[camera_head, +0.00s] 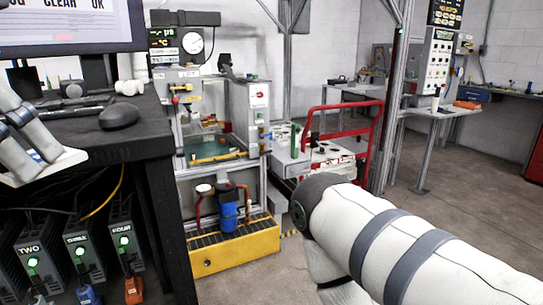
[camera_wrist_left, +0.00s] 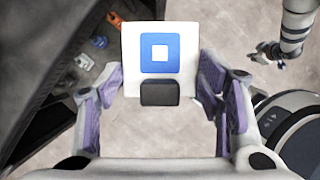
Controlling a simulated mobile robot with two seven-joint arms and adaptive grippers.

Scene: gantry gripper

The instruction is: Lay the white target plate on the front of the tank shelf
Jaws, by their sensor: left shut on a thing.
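The white target plate (camera_wrist_left: 132,80) is a flat square with a blue square and a white centre on its face, and a black tab at its lower edge. My left gripper (camera_wrist_left: 160,88) is shut on it, with purple-padded fingers at its left and right sides. In the head view the plate (camera_head: 48,166) shows at the far left below my left gripper, tilted and beside the dark desk. The glass-fronted tank (camera_head: 208,146) stands beyond the desk, apart from the plate. My right arm crosses the lower right; a small dark end of it (camera_wrist_left: 266,51) shows in the wrist view, its jaws unclear.
The dark desk (camera_head: 125,145) with a mouse (camera_head: 119,116) and monitor (camera_head: 70,28) lies between plate and tank. A yellow base (camera_head: 235,252) with a blue filter (camera_head: 228,218) is under the tank. A red-railed cart (camera_head: 335,160) stands to its right. Open floor lies at the right.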

